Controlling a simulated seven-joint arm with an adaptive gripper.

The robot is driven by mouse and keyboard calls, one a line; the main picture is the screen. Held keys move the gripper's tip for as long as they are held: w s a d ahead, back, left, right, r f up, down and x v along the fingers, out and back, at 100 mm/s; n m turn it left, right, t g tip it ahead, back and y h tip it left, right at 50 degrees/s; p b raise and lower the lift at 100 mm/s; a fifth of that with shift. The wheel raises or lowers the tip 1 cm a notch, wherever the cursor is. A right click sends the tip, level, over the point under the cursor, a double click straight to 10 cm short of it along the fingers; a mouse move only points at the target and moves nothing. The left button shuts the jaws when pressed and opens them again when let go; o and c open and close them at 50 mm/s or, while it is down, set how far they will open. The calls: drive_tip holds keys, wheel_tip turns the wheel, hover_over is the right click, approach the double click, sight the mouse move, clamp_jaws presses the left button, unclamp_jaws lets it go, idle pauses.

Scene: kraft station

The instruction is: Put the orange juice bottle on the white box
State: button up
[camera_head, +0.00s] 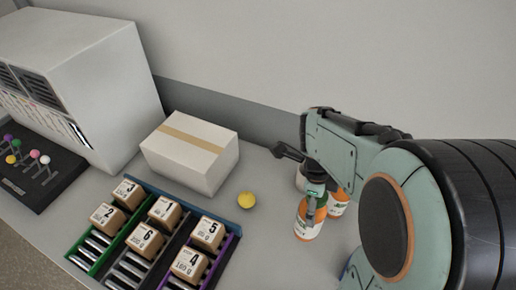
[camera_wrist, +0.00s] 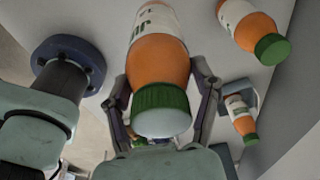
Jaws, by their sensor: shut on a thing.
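An orange juice bottle (camera_head: 309,220) with a white label is at the right of the counter in the head view. My gripper (camera_head: 315,189) is over its top. In the wrist view my gripper (camera_wrist: 163,84) has its two fingers on either side of the bottle (camera_wrist: 160,58), near the green cap, and is shut on it. I cannot tell whether its base touches the counter. The white box (camera_head: 190,153), with a tan tape strip along its top, stands left of my gripper, its top bare.
More orange bottles (camera_head: 338,204) stand close behind the held one; they also show at the right in the wrist view (camera_wrist: 250,28). A rack (camera_head: 188,212) of numbered small boxes stands in front of the white box.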

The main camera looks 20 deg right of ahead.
drive_tip(key=w+a+r+n+t, duration=0.2)
drive_tip(key=w+r+n, duration=0.7)
drive_tip(key=n, duration=0.9)
drive_tip(key=w+a+r+n+t+y, duration=0.1)
drive_tip(key=w+a+r+n, duration=0.7)
drive_tip(key=a, duration=0.4)
drive_tip(key=w+a+f+n, duration=0.1)
drive_tip(key=w+a+f, duration=0.3)
drive_tip(key=w+f, duration=0.9)
drive_tip(key=shift+w+a+f, duration=0.2)
drive_tip(key=shift+w+f, duration=0.05)
drive_tip(key=shift+w, duration=0.25)
